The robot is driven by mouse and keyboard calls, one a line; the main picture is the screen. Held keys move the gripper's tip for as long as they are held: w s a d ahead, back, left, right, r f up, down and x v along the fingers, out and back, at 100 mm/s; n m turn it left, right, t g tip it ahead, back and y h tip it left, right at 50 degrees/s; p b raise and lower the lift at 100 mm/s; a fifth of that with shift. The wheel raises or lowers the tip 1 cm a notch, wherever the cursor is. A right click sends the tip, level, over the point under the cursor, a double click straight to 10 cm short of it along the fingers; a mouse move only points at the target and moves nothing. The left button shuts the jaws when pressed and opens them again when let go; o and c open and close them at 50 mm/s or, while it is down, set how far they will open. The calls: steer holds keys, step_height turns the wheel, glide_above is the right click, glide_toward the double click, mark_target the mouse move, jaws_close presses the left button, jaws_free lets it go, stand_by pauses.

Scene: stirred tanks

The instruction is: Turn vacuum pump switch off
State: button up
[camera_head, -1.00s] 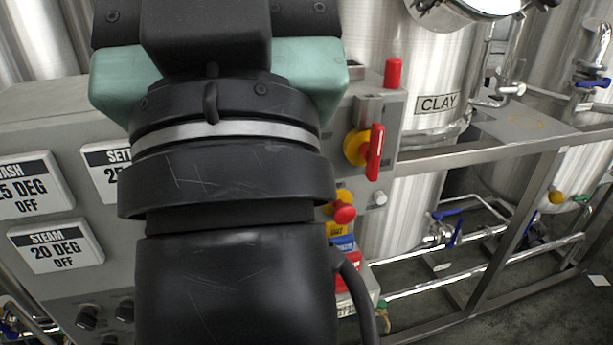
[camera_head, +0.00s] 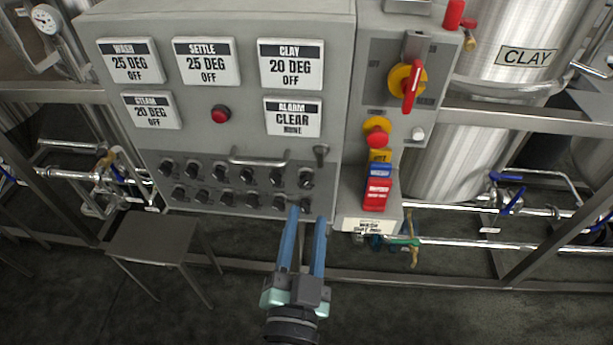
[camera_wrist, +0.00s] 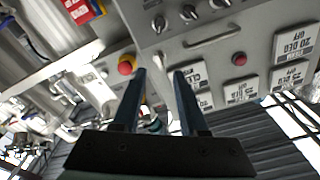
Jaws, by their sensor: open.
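The grey control panel (camera_head: 225,140) carries two rows of small black rotary switches, the upper row (camera_head: 219,173) and the lower row (camera_head: 226,198). Their labels are too small to read, so I cannot tell which one is the vacuum pump switch. My gripper (camera_head: 307,213) is open, with two long blue fingers pointing up at the right end of the lower row. The tips overlap the panel's lower edge; I cannot tell whether they touch it. The wrist view shows the open, empty fingers (camera_wrist: 159,73), with some switches (camera_wrist: 188,13) beyond them, upside down.
A metal handle (camera_head: 258,162) sits above the switches. A red-and-yellow rotary switch (camera_head: 410,84) and a red emergency button (camera_head: 376,138) are on the right box. A small metal table (camera_head: 150,236) stands at lower left. Pipes and rails run behind; the floor below is open.

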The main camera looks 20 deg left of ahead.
mark_target(306, 183)
step_height(306, 183, down, 3)
steer(key=s, duration=0.2)
steer(key=shift+g, duration=0.4)
steer(key=x, duration=1.2)
steer(key=shift+w+a+f+p, duration=0.25)
steer(key=shift+a+p, duration=0.1)
steer(key=shift+a, duration=0.15)
jaws_close()
